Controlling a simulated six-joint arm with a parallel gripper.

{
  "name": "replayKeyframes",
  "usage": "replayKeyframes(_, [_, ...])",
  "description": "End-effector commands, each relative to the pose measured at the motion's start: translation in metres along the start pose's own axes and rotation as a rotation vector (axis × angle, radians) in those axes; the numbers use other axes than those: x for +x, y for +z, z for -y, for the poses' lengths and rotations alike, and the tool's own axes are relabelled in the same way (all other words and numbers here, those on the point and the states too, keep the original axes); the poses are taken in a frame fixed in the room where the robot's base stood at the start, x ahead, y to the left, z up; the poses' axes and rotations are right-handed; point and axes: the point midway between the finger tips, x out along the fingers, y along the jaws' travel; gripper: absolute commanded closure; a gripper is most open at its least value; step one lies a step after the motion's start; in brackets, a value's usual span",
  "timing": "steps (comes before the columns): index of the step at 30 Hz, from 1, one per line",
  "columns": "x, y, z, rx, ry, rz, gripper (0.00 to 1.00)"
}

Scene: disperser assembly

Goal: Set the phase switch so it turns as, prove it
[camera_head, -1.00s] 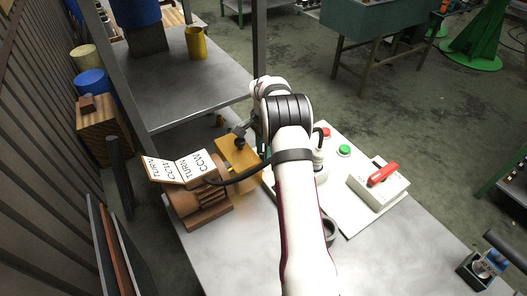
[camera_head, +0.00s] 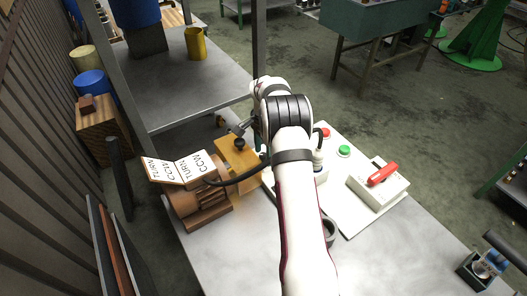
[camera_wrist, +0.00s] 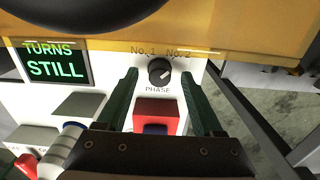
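The phase switch is a black round knob (camera_wrist: 160,72) on a white panel in the wrist view, marked No.1, No.2 and PHASE. Its pale mark points up and right, towards No.2. My gripper (camera_wrist: 162,84) is open, with one green finger on each side of the knob; whether either touches it I cannot tell. A display (camera_wrist: 56,66) reads TURNS STILL in green. In the head view the brown motor (camera_head: 198,204) carries white cards (camera_head: 184,168) reading TURN CCW. My arm hides the phase switch and most of my gripper there.
A yellow plate (camera_head: 238,158) lies beside the motor. The table's front right is mostly clear.

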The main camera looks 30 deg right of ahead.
Motion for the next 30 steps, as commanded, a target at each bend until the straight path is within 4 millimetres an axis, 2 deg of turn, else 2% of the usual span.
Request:
replayKeyframes(5, [-0.001, 0.001, 0.000, 0.000, 0.001, 0.001, 0.32])
replayKeyframes(8, [-0.012, 0.000, 0.000, 0.000, -0.001, 0.001, 0.32])
replayKeyframes(11, [-0.036, 0.000, 0.001, 0.000, -0.003, -0.001, 0.32])
replayKeyframes(18, [-0.112, 0.000, 0.001, 0.000, -0.003, -0.002, 0.32])
replayKeyframes(21, [-0.136, 0.000, 0.001, 0.001, -0.003, -0.002, 0.32])
replayKeyframes(25, [-0.153, 0.000, 0.000, 0.001, 0.000, 0.000, 0.32])
replayKeyframes(30, [-0.158, 0.000, 0.000, 0.000, 0.001, 0.001, 0.32])
